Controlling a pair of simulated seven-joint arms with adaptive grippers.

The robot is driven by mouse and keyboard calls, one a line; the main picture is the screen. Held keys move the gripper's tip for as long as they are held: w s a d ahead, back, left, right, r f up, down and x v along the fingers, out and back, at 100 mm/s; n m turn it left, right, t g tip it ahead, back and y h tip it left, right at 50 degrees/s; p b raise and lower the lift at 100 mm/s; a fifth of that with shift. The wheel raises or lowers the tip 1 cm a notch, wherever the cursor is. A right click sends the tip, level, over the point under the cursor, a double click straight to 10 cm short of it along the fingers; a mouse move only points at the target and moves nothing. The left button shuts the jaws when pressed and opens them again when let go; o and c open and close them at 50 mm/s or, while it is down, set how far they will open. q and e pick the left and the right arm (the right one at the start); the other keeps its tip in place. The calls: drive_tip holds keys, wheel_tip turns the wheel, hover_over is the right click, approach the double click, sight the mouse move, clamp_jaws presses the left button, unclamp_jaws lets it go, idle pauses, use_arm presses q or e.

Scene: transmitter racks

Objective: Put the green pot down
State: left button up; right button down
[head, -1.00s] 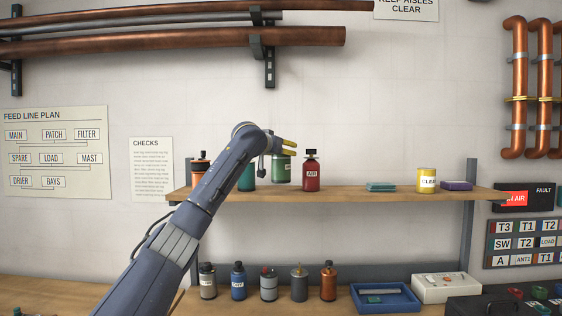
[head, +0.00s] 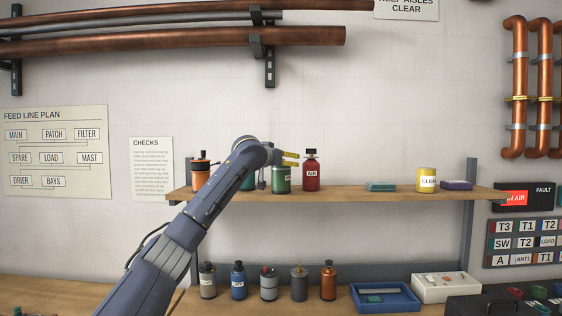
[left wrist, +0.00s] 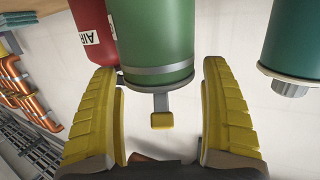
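The green pot (head: 281,181), with a white label, stands upright on the wooden shelf (head: 340,195), just left of the red AIR bottle (head: 311,173). My left gripper (head: 291,159) is at the pot's upper part. In the left wrist view, the yellow fingers (left wrist: 162,75) stand wide on either side of the pot (left wrist: 155,40), with a narrow strip of wall showing between pot and right finger. The gripper looks open. The pot's grey rim and small yellow knob (left wrist: 162,120) show between the fingers. My right gripper is not in view.
The shelf is clear between the red bottle and a teal box (head: 381,186). Several bottles and a blue tray (head: 386,305) are below.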

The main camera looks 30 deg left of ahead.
use_arm(q)
drive_tip(key=shift+o, duration=0.5)
drive_tip(key=shift+r, duration=0.2)
drive_tip(key=v, duration=1.2)
drive_tip(key=shift+f, duration=0.1)
